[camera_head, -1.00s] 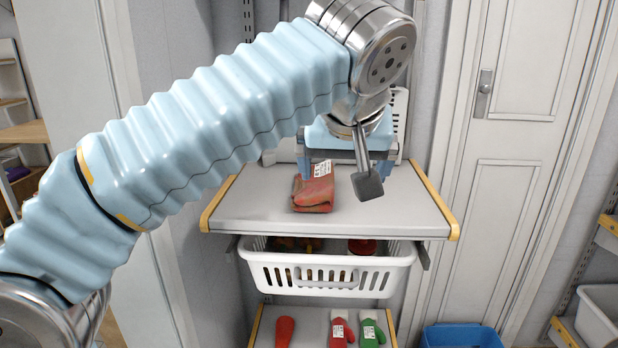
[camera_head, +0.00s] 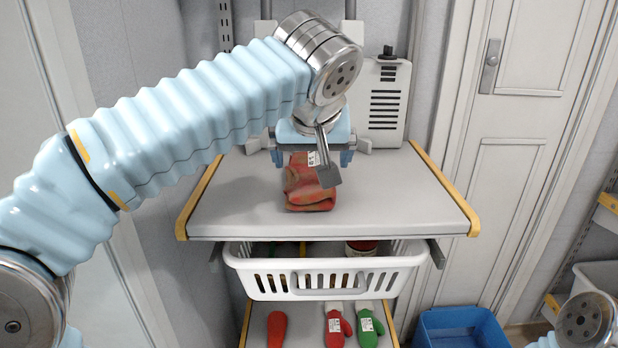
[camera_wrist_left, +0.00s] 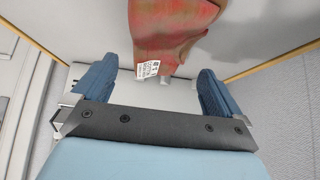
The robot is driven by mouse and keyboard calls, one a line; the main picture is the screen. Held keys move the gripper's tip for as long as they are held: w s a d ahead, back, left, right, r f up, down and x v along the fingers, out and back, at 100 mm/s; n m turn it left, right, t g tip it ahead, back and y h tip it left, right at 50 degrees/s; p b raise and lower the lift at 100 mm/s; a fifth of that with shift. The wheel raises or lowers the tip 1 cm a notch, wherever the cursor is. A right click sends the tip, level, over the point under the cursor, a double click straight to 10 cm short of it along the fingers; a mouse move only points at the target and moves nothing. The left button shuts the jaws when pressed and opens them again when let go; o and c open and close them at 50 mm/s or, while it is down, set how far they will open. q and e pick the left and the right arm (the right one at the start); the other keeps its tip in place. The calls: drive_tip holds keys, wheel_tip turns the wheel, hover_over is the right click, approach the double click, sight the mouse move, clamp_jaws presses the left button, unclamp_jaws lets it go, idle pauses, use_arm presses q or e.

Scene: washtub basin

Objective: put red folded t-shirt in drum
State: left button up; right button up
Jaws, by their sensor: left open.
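The red folded t-shirt (camera_head: 308,195), with a white label, lies on the grey shelf (camera_head: 405,195). My left gripper (camera_head: 312,158) is open and empty, over the back part of the t-shirt. In the left wrist view, the t-shirt (camera_wrist_left: 175,25) shows at the top, its labelled end reaching between the spread blue fingers of the left gripper (camera_wrist_left: 156,88). The fingers do not appear to touch it. My right gripper is out of view. I see no drum.
A white basket (camera_head: 325,280) holding several things hangs under the shelf. Red mittens and a green mitten (camera_head: 369,328) lie on a lower shelf. A blue bin (camera_head: 462,328) stands at lower right. A white vented box (camera_head: 385,100) is behind the shelf. The shelf's right side is clear.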

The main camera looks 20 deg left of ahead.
sight(309, 168)
use_arm(q)
drive_tip(key=x, duration=0.5)
drive_tip(key=shift+a+f, duration=0.2)
drive_tip(key=shift+f, duration=0.1)
drive_tip(key=shift+r, duration=0.1)
drive_tip(key=c, duration=0.9)
